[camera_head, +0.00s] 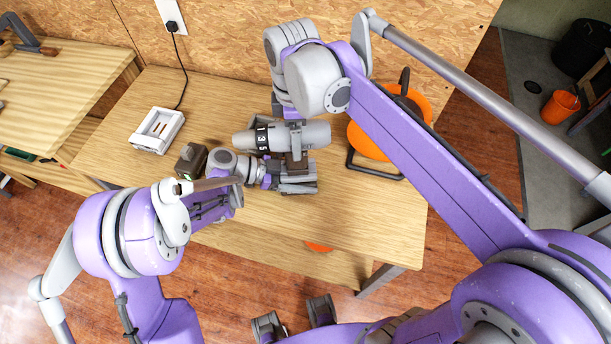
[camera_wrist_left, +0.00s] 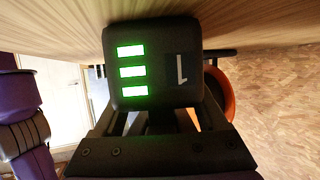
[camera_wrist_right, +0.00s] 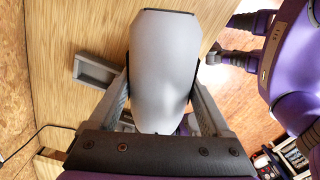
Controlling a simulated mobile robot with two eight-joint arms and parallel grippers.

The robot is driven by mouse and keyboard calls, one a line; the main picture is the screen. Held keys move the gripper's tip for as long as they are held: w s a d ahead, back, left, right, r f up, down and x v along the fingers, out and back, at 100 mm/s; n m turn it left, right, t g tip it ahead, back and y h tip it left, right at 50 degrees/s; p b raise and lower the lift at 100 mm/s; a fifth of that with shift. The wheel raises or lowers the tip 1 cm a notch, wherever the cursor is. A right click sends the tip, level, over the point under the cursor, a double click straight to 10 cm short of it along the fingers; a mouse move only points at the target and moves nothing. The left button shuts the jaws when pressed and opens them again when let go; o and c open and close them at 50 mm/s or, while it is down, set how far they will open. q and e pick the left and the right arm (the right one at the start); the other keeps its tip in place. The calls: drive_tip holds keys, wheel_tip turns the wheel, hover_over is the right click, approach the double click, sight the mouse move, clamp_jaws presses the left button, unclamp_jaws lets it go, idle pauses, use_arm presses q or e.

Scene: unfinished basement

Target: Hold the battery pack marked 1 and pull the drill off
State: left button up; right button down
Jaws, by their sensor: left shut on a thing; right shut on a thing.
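The drill (camera_head: 258,140) lies sideways above the table, its grey body with a numbered ring at left. My right gripper (camera_head: 296,129) is shut across that body from above. In the right wrist view the grey drill body (camera_wrist_right: 163,75) sits between both fingers. The battery pack marked 1 (camera_wrist_left: 155,65), dark with three lit green bars, fills the left wrist view. My left gripper (camera_head: 297,178) is shut on it, low beside the drill. In the head view arms and fingers mostly hide the pack, and I cannot tell whether it and the drill still touch.
A white charger (camera_head: 157,129) with a black cord stands on the wooden table (camera_head: 355,210) at left. A dark block (camera_head: 190,158) with a small green light is near it. An orange round thing with a black frame (camera_head: 368,142) is right of the drill. The table's front is clear.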

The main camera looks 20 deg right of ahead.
use_arm(q)
drive_tip(key=shift+f, duration=0.15)
use_arm(e)
drive_tip(key=shift+r, duration=1)
unclamp_jaws()
use_arm(q)
drive_tip(key=shift+r, duration=0.2)
use_arm(e)
drive_tip(key=shift+r, duration=3.95)
use_arm(q)
drive_tip(key=o, duration=1.5)
